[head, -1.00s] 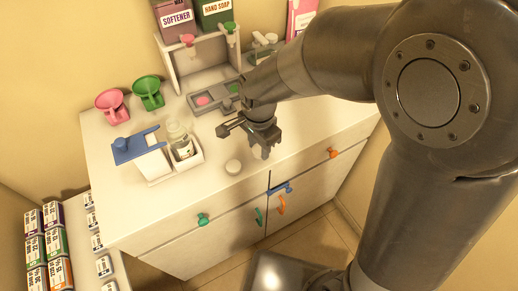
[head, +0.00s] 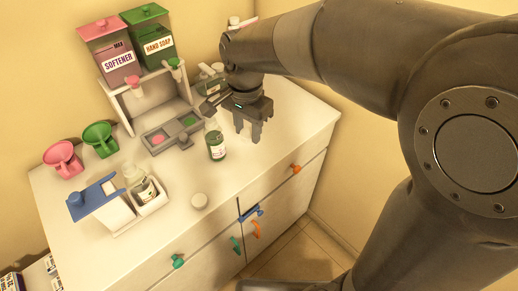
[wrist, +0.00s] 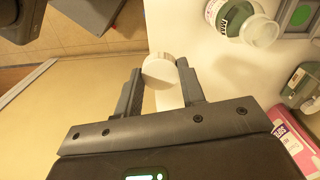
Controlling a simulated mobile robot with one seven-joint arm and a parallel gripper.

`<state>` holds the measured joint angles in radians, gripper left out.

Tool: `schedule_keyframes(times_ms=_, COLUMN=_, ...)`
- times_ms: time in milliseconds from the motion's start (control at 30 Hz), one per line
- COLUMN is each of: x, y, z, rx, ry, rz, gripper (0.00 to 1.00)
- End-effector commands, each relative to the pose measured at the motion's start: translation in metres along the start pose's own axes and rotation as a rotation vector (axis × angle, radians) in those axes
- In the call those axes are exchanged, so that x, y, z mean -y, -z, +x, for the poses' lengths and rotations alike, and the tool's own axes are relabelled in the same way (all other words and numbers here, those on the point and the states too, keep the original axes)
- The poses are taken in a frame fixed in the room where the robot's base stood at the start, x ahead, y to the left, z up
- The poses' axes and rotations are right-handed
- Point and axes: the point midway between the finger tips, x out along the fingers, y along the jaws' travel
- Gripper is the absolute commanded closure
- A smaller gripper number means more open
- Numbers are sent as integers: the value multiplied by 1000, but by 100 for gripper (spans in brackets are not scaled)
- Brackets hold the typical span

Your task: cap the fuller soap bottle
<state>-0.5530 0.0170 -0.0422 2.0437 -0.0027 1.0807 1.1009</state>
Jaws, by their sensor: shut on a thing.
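My gripper (head: 248,138) is above the counter, fingers down. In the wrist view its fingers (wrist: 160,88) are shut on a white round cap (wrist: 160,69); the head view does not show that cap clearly. A clear bottle with green contents (head: 215,142) stands on the counter just left of my gripper. It also shows in the wrist view (wrist: 233,16), with an uncapped-looking top. A second labelled bottle (head: 144,188) stands in a white holder at the left. Another white cap (head: 199,201) lies on the counter near the front edge. I cannot tell the fill levels apart.
A softener dispenser (head: 115,62) and a hand soap dispenser (head: 158,45) stand on a raised stand behind a grey drip tray (head: 157,143). A pink carton (wrist: 296,138) shows in the wrist view. The front right counter is clear.

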Motion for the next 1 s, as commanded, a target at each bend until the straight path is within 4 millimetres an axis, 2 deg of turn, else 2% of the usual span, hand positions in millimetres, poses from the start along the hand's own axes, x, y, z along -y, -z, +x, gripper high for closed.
schedule_keyframes(times_ms=33, x=19, y=0, z=-10, rx=-1, ry=2, rz=-3, gripper=84)
schedule_keyframes(times_ms=200, x=68, y=-3, z=-40, rx=-1, ry=2, rz=-3, gripper=84)
schedule_keyframes(times_ms=400, x=105, y=-9, z=-63, rx=2, ry=2, rz=-1, gripper=84)
schedule_keyframes(times_ms=533, x=114, y=-12, z=-69, rx=3, ry=1, rz=-2, gripper=84)
schedule_keyframes(times_ms=667, x=117, y=-13, z=-67, rx=3, ry=0, rz=-1, gripper=84)
schedule_keyframes(times_ms=1000, x=116, y=-12, z=-36, rx=4, ry=-1, rz=0, gripper=84)
